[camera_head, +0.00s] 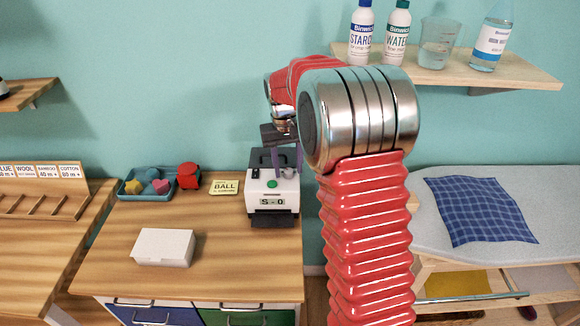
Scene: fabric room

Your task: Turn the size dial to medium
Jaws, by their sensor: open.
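A white and black machine (285,200) stands at the right end of the wooden counter. Its front label (272,202) seems to read "S - 0". A green round button (272,184) sits on its upper face. My gripper (287,165) points down over the top of the machine, its two dark fingers apart with nothing seen between them. I cannot make out the size dial; it may be hidden by the fingers or too small to tell. I cannot tell whether the fingers touch the machine.
A yellow "BALL" card (224,187), a red object (188,176) and a blue tray (133,191) of small shapes are left of the machine. A white box (163,247) lies nearer. Bottles stand on the shelf (500,76); blue checked cloth (478,210) lies at right.

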